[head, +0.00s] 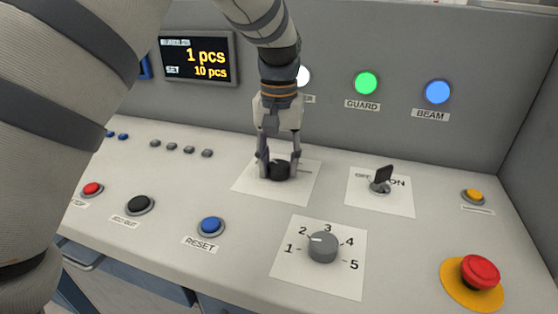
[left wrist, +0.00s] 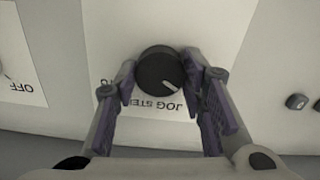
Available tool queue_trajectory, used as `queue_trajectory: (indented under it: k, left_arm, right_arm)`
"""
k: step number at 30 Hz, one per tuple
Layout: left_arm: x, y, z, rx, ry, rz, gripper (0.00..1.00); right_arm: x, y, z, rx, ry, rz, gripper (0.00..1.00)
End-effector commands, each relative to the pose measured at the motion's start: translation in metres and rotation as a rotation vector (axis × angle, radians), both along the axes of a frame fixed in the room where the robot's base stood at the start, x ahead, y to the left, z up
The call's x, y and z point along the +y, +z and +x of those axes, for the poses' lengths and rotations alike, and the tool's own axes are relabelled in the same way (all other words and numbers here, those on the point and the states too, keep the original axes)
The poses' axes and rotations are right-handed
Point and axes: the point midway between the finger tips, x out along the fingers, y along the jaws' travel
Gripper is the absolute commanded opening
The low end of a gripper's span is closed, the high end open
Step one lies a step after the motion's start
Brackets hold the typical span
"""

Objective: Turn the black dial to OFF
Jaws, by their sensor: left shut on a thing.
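The black dial (head: 279,171) sits on a white plate (head: 308,186) at the middle of the sloped panel. My left gripper (head: 279,174) points down with its two fingers shut on the dial, one on each side. In the left wrist view the round dial (left wrist: 158,66) lies between the fingers, and its white pointer line points to the lower right. The plate's upside-down lettering there reads JOG and part of another word; the fingers hide some of the labels. My right gripper is not in view.
A black key switch (head: 382,178) with OFF/ON lettering stands right of the dial. A grey numbered knob (head: 323,247) is in front. A red emergency button (head: 480,272) is at the front right, and a blue RESET button (head: 211,226) at the front left. A display (head: 197,58) is behind.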

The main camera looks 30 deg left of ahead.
Motion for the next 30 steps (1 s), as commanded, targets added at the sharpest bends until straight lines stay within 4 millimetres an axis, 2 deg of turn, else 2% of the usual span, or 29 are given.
queue_trajectory:
  k: [17,18,20,21,30]
  left_arm:
    - [0.0,0.0005,0.0001,-0.001,0.031,0.0,0.1]
    - [0.0,0.0005,0.0001,-0.001,0.031,0.0,0.42]
    - [0.0,0.0005,0.0001,-0.001,0.03,0.0,0.56]
    - [0.0,0.0004,0.0001,-0.001,0.03,0.0,0.58]
    - [0.0,0.0036,0.0003,-0.001,0.029,-0.001,0.58]
  right_arm:
    - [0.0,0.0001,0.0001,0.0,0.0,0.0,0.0]
    - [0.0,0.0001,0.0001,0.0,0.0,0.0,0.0]
    - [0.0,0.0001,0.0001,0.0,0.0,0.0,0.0]
    - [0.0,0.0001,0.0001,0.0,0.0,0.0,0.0]
    - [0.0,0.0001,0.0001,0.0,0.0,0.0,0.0]
